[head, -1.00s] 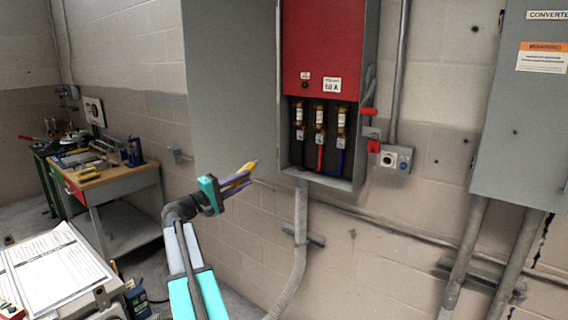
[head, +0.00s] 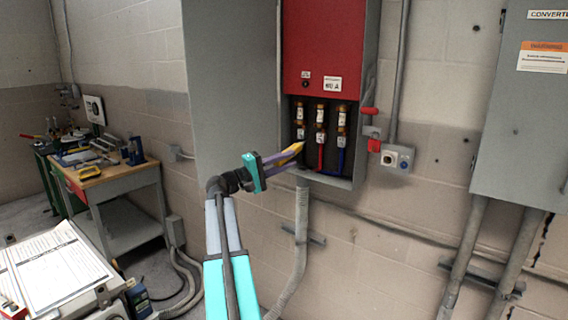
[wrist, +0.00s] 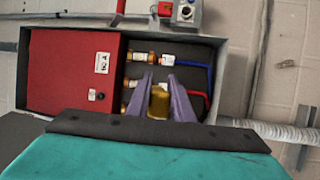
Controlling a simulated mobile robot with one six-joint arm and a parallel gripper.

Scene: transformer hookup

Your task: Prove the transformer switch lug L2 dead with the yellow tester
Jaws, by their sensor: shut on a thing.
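My gripper (head: 278,160) has purple fingers shut on the yellow tester (head: 293,149). The tester points right and slightly up at the lower left of the open fuse compartment. In the wrist view the tester (wrist: 158,103) sits between both fingers (wrist: 160,82). Three fuses stand side by side; the middle one (head: 320,116) has a lug (head: 320,137) with a red wire below it. The left lug is partly behind the tester tip in the head view. Lug labels are too small to read. I cannot tell whether the tip touches anything.
The red cover (head: 325,50) is above the compartment. The open grey door (head: 232,80) stands left of it. A red handle (head: 369,113) and a small socket box (head: 397,158) are on the right. A conduit (head: 301,215) runs down below. A workbench (head: 110,172) is at left.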

